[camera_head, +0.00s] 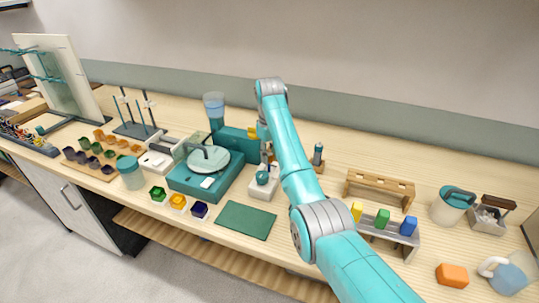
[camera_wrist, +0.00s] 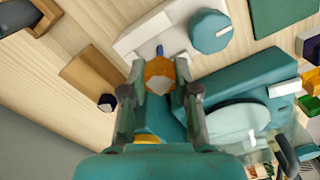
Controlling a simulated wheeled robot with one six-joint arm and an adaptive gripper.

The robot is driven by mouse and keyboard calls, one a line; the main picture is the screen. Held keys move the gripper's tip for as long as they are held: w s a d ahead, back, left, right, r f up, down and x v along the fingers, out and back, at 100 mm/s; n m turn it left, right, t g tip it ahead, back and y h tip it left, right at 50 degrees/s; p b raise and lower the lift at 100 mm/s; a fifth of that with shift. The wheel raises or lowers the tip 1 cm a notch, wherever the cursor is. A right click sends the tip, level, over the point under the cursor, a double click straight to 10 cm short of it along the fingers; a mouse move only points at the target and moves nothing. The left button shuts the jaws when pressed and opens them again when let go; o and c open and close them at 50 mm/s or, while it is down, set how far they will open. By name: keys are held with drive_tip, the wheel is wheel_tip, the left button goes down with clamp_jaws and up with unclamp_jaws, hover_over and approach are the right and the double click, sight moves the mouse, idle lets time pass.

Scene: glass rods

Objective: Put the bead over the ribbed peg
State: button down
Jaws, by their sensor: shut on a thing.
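My gripper (camera_wrist: 158,92) is shut on an orange, faceted piece, which looks like the bead (camera_wrist: 160,74). It sits between the two fingers in the wrist view. In the head view my gripper (camera_head: 265,152) hangs above a white stand (camera_head: 262,190), mostly behind my arm. A small blue upright piece (camera_wrist: 159,50) shows just past the bead, over the white stand; I cannot tell if they touch. A dark, round-topped post (camera_wrist: 107,102) stands by a brown block to the left, and shows upright in the head view (camera_head: 318,152). No ribs are clear on either piece.
A teal knob (camera_wrist: 210,32) sits on the white stand. A teal machine with a pale round plate (camera_head: 209,160) stands close left. A green mat (camera_head: 246,220) lies in front. A rack with coloured blocks (camera_head: 383,218) and an orange block (camera_head: 452,275) are to the right.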

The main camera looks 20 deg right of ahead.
drive_tip(key=shift+f, duration=0.15)
drive_tip(key=shift+f, duration=2)
drive_tip(key=c, duration=0.8)
unclamp_jaws()
drive_tip(key=shift+r, duration=0.15)
wheel_tip(320, 180, up, 7)
drive_tip(key=shift+r, duration=0.1)
